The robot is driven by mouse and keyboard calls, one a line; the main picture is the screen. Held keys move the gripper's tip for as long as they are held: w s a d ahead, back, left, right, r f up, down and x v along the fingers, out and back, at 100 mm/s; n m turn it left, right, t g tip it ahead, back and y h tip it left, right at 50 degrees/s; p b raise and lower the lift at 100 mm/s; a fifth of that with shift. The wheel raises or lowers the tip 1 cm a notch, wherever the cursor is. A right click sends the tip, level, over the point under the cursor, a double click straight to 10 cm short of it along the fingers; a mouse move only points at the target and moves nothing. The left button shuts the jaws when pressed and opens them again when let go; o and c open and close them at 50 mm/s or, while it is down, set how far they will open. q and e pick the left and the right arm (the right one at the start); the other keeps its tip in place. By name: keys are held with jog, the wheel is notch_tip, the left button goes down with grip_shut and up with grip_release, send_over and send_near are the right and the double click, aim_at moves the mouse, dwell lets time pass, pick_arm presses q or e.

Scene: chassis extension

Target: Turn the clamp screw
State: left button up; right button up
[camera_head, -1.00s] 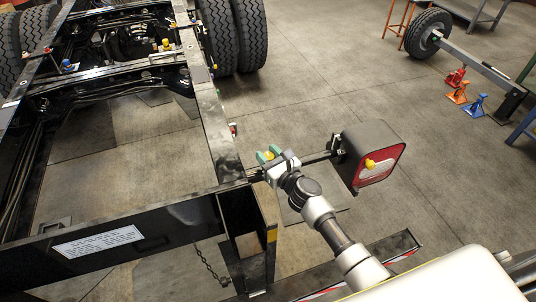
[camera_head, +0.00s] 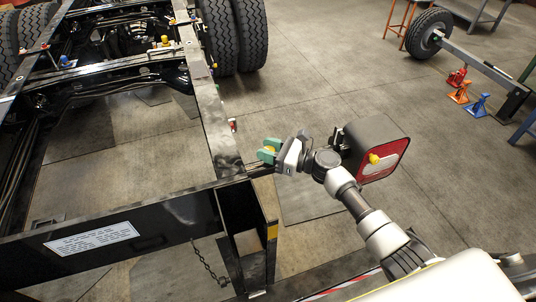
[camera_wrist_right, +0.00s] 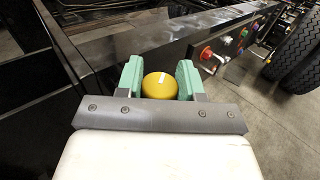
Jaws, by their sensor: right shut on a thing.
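A round yellow knob of the clamp screw (camera_wrist_right: 160,86) with a small white mark shows in the right wrist view. It sits between the two green fingers of my right gripper (camera_wrist_right: 161,80), which is shut on it. In the head view my right gripper (camera_head: 269,151) is beside the rear end of the black chassis rail (camera_head: 222,140), with a bit of yellow between its fingers. The lower part of the screw and its clamp are hidden by the gripper. My left gripper is not in view.
The black rear crossmember (camera_head: 170,222) and a hanging chain (camera_head: 207,262) are at the front. The floor to the right is mostly clear.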

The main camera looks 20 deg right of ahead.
jog(key=n+g+y+b, duration=0.1)
jog(key=n+g+b, duration=0.3)
jog(key=g+b, duration=0.2)
jog(key=n+g+b, duration=0.4)
jog(key=g+b, duration=0.2)
jog(key=n+g+y+b, duration=0.1)
jog(key=n+g+b, duration=0.4)
jog(key=g+b, duration=0.2)
jog(key=shift+s+f+y, duration=0.1)
jog(key=shift+f+y, duration=0.15)
jog(key=shift+y, duration=0.05)
jog(key=shift+r+n+g+b, duration=0.2)
jog(key=shift+n+g+b, duration=0.1)
jog(key=shift+g+b, duration=0.3)
jog(key=o, duration=0.9)
jog(key=shift+o, duration=0.2)
jog(key=shift+r, duration=0.1)
jog(key=r, duration=0.4)
jog(key=shift+s+d+r+p, duration=0.2)
jog(key=shift+s+p, duration=0.05)
jog(key=shift+p, duration=0.15)
jog(key=s+d+r+p, duration=0.1)
jog(key=s+d+r, duration=0.5)
jog(key=s+d, duration=0.1)
jog(key=shift+s+d+r, duration=0.25)
jog(key=shift+s, duration=0.35)
